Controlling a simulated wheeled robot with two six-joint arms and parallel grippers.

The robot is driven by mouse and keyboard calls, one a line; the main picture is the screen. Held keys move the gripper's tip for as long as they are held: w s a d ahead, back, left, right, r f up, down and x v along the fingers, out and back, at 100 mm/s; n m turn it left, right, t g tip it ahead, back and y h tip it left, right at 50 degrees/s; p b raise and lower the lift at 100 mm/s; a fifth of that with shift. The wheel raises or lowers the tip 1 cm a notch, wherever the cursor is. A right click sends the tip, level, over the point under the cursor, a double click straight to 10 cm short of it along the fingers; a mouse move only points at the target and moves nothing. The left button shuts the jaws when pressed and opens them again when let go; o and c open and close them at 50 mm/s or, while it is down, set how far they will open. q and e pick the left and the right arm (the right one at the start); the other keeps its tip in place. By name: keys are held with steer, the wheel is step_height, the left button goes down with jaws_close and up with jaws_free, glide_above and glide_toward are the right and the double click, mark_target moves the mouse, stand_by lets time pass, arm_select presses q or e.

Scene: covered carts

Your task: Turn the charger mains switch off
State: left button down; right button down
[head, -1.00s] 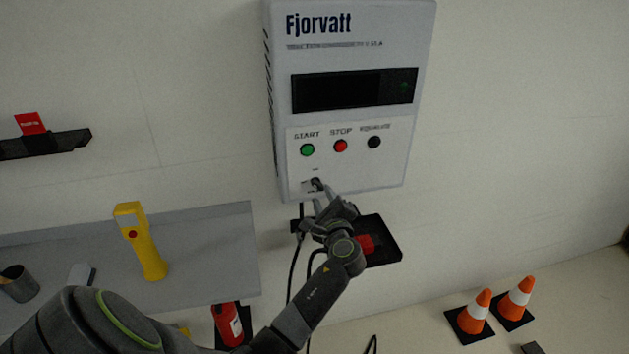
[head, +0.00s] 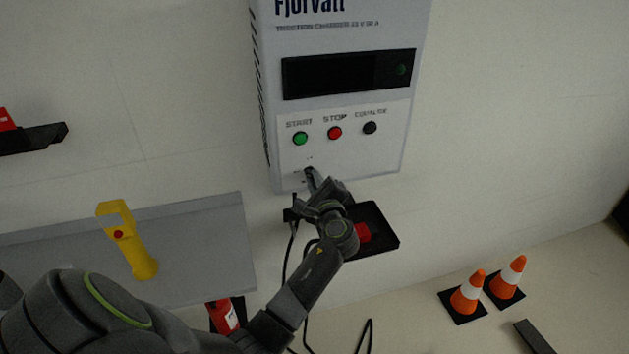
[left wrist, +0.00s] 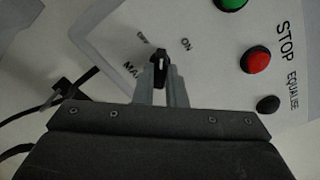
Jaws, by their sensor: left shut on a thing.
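The white charger (head: 330,150) hangs on the wall in the head view. Its mains switch is a small black knob low on the panel, mostly covered by my gripper in the head view. In the left wrist view the mains switch (left wrist: 161,66) shows a white mark pointing up the picture, between the OFF and ON labels. My left gripper (left wrist: 165,78) is shut on this knob, with a grey finger on each side; it also shows in the head view (head: 310,179). My right gripper is out of view.
A black tray (head: 388,243) is behind my forearm. A grey shelf (head: 200,245) with a yellow handheld device (head: 134,245) is left. Cones (head: 467,297) stand on the floor right.

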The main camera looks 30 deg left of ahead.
arm_select(q)
steer(key=shift+n+b, duration=3.75)
steer(key=shift+n, duration=0.15)
steer(key=shift+r, duration=0.1)
steer(key=c, duration=1.5)
jaws_free()
